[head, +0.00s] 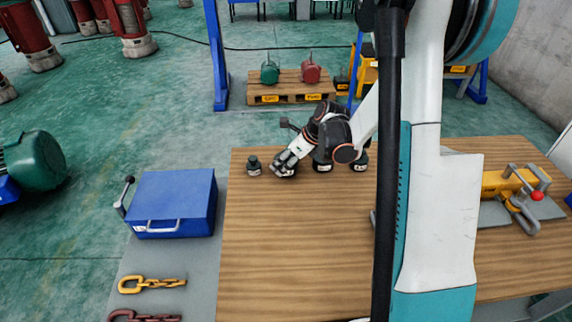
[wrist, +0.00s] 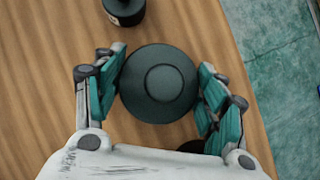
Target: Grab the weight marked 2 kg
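Several dark weights with pale labels stand in a row along the far edge of the wooden table; I cannot read their marks. The smallest weight (head: 254,167) is at the left end, and another small one (wrist: 125,8) shows at the top edge of the wrist view. My gripper (head: 284,166) points down at the weight beside it. In the wrist view a round dark weight (wrist: 158,84) with a raised knob lies between the two teal finger pads. The pads are very close to its sides; whether they press on it I cannot tell. Its label is hidden from above.
Another weight (head: 358,162) stands right of my gripper, partly behind my arm. A blue box (head: 172,205) and a yellow chain (head: 150,285) lie left of the wooden table (head: 290,260). A yellow device (head: 510,185) sits at the right. The table's front left is clear.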

